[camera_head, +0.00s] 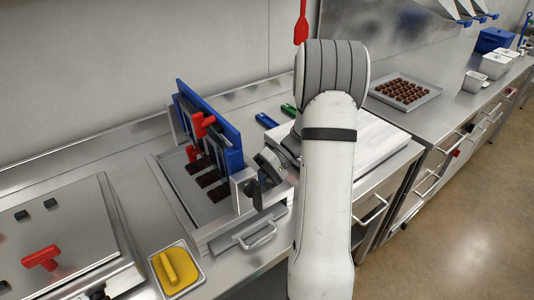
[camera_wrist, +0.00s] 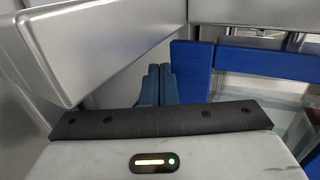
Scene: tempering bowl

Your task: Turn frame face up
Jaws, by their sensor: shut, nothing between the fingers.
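The blue frame (camera_head: 221,132) stands upright, slightly tilted, in a metal stand on the counter in the head view. A red handle (camera_head: 199,126) shows on its left face. In the wrist view the blue frame (camera_wrist: 190,68) fills the right side, with a clear or pale panel inside its bars. My gripper (camera_head: 256,190) is beside the stand's right end post, near the frame's lower right end. In the wrist view my gripper's fingertips (camera_wrist: 159,82) are together and empty, just left of the frame. I cannot tell whether they touch it. Which side is its face is unclear.
The metal stand (camera_head: 244,183) has a tray with dark bars under the frame. A white board (camera_head: 372,150) is behind my arm. A tray of chocolates (camera_head: 433,92) sits farther right.

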